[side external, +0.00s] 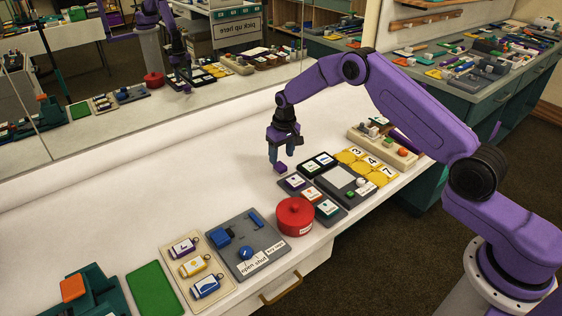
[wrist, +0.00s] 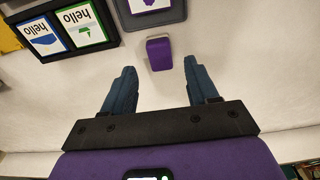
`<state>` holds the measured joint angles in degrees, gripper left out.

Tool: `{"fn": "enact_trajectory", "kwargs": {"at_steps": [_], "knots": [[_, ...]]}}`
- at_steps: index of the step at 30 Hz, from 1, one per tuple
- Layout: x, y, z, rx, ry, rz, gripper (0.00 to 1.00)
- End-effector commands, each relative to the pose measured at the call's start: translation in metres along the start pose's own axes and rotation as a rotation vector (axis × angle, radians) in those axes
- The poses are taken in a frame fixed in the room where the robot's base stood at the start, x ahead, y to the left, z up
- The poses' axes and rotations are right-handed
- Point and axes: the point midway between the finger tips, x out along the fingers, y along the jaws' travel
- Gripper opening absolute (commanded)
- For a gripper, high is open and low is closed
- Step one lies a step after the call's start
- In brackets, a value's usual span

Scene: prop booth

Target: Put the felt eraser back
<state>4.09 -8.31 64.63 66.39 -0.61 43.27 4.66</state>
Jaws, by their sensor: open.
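The felt eraser appears to be the small purple block with a pale grey edge (wrist: 159,54). In the side view this eraser (side external: 281,169) is on the white counter, left of the card trays. My gripper (side external: 281,158) is just above it, pointing down. In the wrist view the two blue fingers of my gripper (wrist: 160,68) are apart, with the eraser between and slightly beyond their tips. Neither finger visibly touches it. A grey board with a white panel (side external: 343,178) lies to the right; I cannot tell whether it is the eraser's place.
A grey card tray (side external: 328,219) and a dark tray of hello cards (wrist: 70,27) lie close to the eraser. A red round pot (side external: 295,216), a latch board (side external: 236,233) and a key-tag board (side external: 181,248) stand nearer the front. The counter's back left is clear, before a mirror (side external: 120,125).

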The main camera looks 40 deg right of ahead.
Motion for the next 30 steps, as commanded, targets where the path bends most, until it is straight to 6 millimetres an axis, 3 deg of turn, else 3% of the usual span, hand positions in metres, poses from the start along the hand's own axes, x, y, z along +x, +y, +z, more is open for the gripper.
{"fn": "enact_trajectory", "kwargs": {"at_steps": [3,9,15,22,26,30], "knots": [[-0.026,0.0,-0.001,0.0,0.004,0.0,0.59],[-0.059,0.0,-0.001,0.0,0.002,0.0,0.59],[-0.074,0.0,0.0,0.0,-0.001,0.0,0.59],[-0.077,-0.001,0.001,-0.003,-0.001,0.0,0.59],[-0.089,-0.015,0.008,-0.04,-0.001,-0.004,0.59],[-0.117,-0.045,0.033,-0.134,-0.006,-0.013,0.59]]}}
